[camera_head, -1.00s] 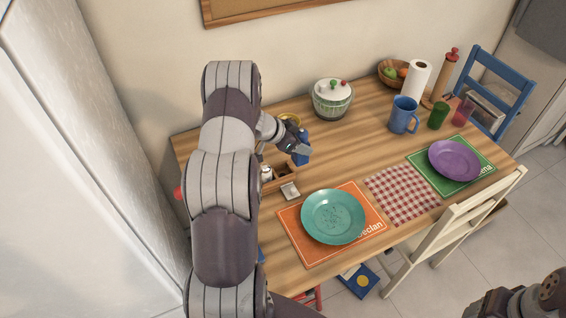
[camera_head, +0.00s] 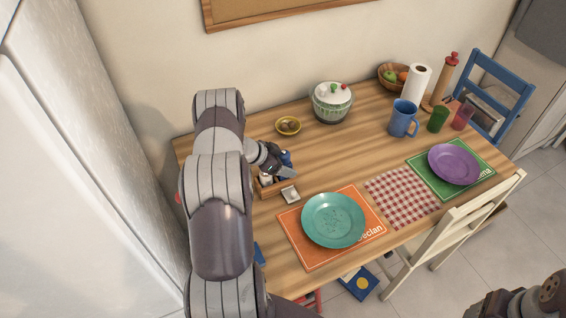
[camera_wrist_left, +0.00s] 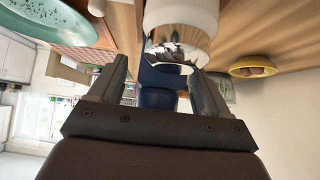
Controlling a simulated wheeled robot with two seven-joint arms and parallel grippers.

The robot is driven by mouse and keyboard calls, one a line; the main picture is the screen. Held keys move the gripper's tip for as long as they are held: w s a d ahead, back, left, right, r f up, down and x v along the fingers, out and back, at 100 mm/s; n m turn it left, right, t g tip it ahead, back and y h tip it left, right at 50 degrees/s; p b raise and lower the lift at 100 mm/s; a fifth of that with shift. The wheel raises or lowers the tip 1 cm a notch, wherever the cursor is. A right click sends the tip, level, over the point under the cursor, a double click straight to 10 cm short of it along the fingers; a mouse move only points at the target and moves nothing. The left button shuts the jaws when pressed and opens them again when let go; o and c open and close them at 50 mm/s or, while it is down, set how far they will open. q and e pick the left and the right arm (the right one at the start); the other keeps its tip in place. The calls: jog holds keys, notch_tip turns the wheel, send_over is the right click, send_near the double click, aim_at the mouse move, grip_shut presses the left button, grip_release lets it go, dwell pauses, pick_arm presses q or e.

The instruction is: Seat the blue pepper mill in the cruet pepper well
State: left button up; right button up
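The blue pepper mill (camera_head: 286,157) is in my left gripper (camera_head: 288,171), above or at the wooden cruet (camera_head: 268,190) on the table's left side. In the left wrist view the blue mill (camera_wrist_left: 158,98) stands between the two fingers of the gripper (camera_wrist_left: 160,80). A white shaker or mill (camera_head: 266,179) shows at the cruet; a white body with a shiny metal part (camera_wrist_left: 180,35) is close ahead in the wrist view. My arm and gripper hide much of the cruet, and I cannot tell whether the mill's base is in the well.
A small square dish (camera_head: 289,194) sits beside the cruet. A teal plate (camera_head: 333,219) lies on an orange mat in front. The table's middle is clear.

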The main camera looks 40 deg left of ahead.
pick_arm(q)
jog(key=v, duration=1.2)
jog(key=w+d+r+n+y, duration=0.2)
jog(key=w+d+r+y, duration=0.2)
jog(key=w+d+r, duration=0.35)
jog(key=s+d+r+n+g, duration=0.2)
jog(key=s+d+g, duration=0.4)
jog(key=s+d, duration=1.4)
jog(key=shift+s+d+r+n+g+b, duration=0.35)
jog(key=shift+s+n+b, duration=0.1)
jog(key=shift+n, duration=0.15)
